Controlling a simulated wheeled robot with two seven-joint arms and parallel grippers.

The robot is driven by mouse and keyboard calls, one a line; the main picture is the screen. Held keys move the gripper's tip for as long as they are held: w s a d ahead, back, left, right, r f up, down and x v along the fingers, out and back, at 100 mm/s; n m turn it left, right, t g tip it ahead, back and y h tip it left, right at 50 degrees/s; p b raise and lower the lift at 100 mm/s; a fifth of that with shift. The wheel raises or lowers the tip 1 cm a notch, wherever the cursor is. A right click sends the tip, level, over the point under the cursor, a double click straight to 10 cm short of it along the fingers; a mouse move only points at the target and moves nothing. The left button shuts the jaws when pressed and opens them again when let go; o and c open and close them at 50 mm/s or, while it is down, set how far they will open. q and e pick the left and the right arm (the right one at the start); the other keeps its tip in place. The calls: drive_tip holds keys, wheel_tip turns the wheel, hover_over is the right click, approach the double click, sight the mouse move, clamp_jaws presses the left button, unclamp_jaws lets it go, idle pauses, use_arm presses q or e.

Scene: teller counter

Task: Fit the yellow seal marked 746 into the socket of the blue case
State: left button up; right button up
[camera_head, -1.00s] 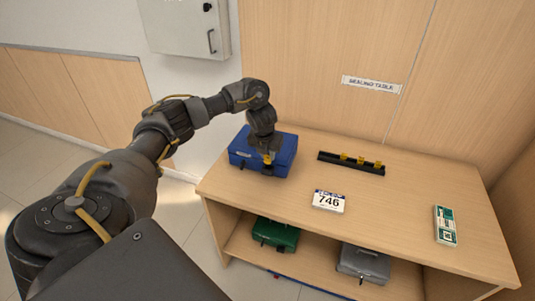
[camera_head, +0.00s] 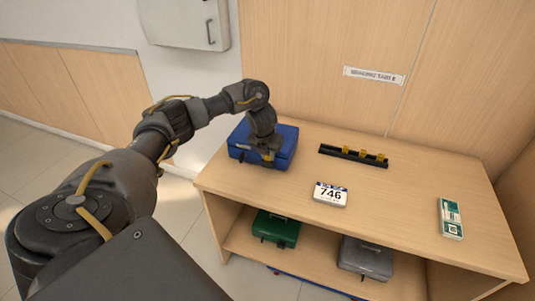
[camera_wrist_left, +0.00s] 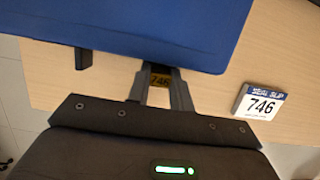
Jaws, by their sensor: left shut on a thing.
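The blue case (camera_head: 284,147) stands closed at the left end of the table. It fills the top of the left wrist view (camera_wrist_left: 140,25). My left gripper (camera_head: 267,155) is at the case's front face, shut on the yellow seal (camera_wrist_left: 159,81). The seal's far side is right at the case's edge in the wrist view. The socket is hidden, and I cannot tell whether the seal is inside it. My right gripper is not in view.
A white slip marked 746 (camera_head: 330,195) lies right of the case. A black rack (camera_head: 340,154) with yellow seals is behind it. A green-and-white box (camera_head: 450,219) is at the right. Green (camera_head: 275,229) and grey (camera_head: 364,259) cases sit on the shelf below.

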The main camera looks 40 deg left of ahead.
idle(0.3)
use_arm(q)
drive_tip(key=o, duration=1)
drive_tip(key=shift+f, duration=0.1)
drive_tip(key=p+v, duration=0.3)
drive_tip(key=v, duration=0.7)
drive_tip(key=shift+s+r+p, duration=0.2)
drive_tip(key=shift+r+p, duration=0.15)
drive_tip(key=shift+p, duration=0.05)
